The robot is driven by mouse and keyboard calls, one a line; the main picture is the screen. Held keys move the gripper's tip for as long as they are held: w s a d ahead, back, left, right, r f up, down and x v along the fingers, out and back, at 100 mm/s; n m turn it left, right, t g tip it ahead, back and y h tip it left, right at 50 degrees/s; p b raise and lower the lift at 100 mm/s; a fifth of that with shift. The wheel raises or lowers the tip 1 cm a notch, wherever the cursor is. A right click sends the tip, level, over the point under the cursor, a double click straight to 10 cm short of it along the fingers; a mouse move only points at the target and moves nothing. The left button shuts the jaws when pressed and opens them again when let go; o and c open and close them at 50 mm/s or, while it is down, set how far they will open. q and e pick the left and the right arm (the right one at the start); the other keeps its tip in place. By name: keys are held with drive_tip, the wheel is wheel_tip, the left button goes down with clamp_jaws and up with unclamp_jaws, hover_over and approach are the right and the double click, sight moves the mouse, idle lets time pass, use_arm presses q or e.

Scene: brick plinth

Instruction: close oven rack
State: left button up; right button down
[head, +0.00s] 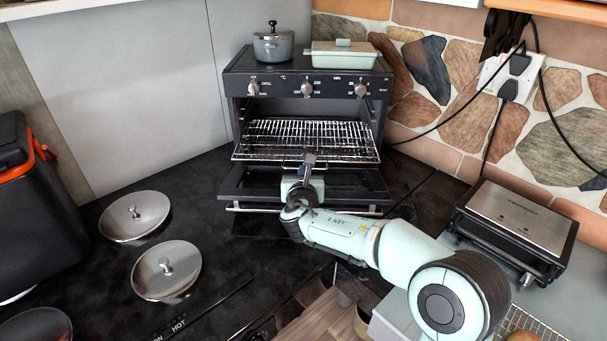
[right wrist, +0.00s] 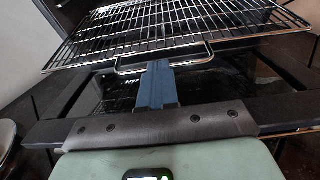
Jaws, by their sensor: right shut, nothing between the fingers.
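The black oven (head: 325,88) stands on the dark counter against the back wall, its door (head: 345,184) folded down. The wire oven rack (head: 285,133) sticks out of the cavity over the lowered door. In the right wrist view the rack (right wrist: 170,30) shows a bent wire loop at its front edge. My right gripper (head: 308,159) is shut and empty at the middle of the rack's front edge. In the right wrist view its fingertips (right wrist: 158,66) are at this loop; whether they touch it I cannot tell. My left gripper is not in view.
A grey pot (head: 273,48) and a pale green dish (head: 344,58) stand on the oven. Two round lids (head: 135,215) (head: 166,270) lie on the counter at left. A metal-topped grill (head: 515,217) stands at right. A black-and-orange case (head: 35,190) is at far left.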

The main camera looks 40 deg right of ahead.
drive_tip(key=p, duration=0.3)
approach(306, 143)
drive_tip(key=shift+w+d+f, duration=0.25)
drive_tip(key=shift+w, duration=0.2)
drive_tip(key=shift+w+d+f, duration=0.2)
drive_tip(key=shift+w+d, duration=0.05)
drive_tip(key=shift+w, duration=0.2)
drive_tip(key=p+x, duration=0.1)
drive_tip(key=x, duration=0.1)
drive_tip(key=r+p+x, duration=0.1)
drive_tip(key=x, duration=0.2)
drive_tip(key=p+x, duration=0.2)
drive_tip(key=x, duration=0.1)
drive_tip(key=shift+d+r, duration=0.15)
drive_tip(key=shift+r, duration=0.15)
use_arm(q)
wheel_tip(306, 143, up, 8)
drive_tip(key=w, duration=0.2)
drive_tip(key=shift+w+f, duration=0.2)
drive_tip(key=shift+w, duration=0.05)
use_arm(e)
drive_tip(key=shift+s+r, duration=0.1)
drive_tip(key=shift+d+r, duration=0.1)
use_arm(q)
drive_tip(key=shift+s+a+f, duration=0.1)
